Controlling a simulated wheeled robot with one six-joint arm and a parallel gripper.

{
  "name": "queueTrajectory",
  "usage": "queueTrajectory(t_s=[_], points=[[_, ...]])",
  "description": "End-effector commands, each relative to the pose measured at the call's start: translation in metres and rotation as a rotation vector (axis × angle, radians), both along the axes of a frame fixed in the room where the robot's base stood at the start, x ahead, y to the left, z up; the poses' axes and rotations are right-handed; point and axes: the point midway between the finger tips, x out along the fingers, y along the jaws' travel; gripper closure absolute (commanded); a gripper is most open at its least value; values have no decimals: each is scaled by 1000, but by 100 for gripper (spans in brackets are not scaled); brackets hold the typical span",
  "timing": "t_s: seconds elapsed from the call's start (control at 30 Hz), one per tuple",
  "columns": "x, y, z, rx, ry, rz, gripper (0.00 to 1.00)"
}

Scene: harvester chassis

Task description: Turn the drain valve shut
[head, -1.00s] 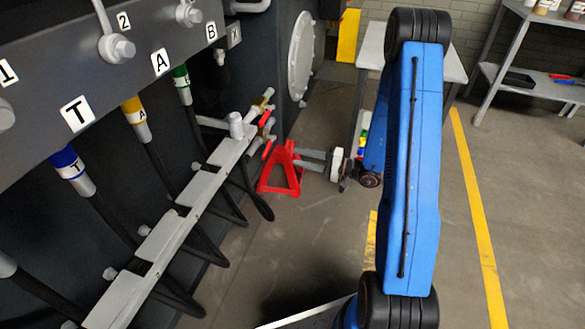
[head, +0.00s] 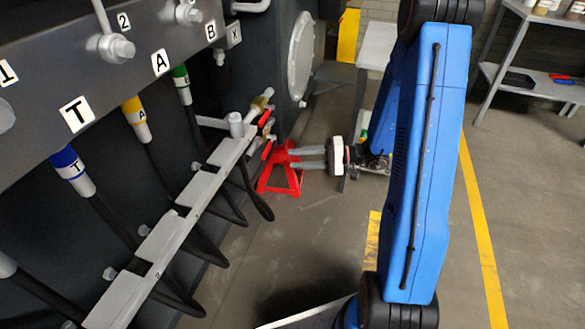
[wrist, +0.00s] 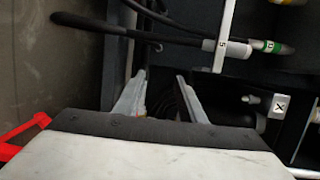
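Two small brass valves with red levers sit at the far end of the grey hose rail in the head view: an upper one (head: 262,101) and a lower one (head: 267,147). I cannot tell from a label which is the drain valve. My gripper (head: 291,157) points left towards the rail end, to the right of the lower valve and in front of a red stand. Its two grey fingers are apart with nothing between them, as the wrist view (wrist: 160,77) also shows. I make out no valve clearly in the wrist view.
The red jack stand (head: 277,180) is on the floor behind the fingers. The grey rail (head: 185,208) with hanging black hoses runs along the dark chassis at left. A grey table (head: 376,46) stands behind my arm. Open floor lies between rail and arm.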

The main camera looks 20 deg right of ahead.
Motion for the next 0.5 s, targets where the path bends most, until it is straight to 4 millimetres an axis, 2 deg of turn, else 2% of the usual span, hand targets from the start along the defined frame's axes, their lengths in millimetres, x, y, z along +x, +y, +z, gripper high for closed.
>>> queueTrajectory(t_s=[0.5], points=[[-47, 34, 36, -121, 53, 172, 63]])
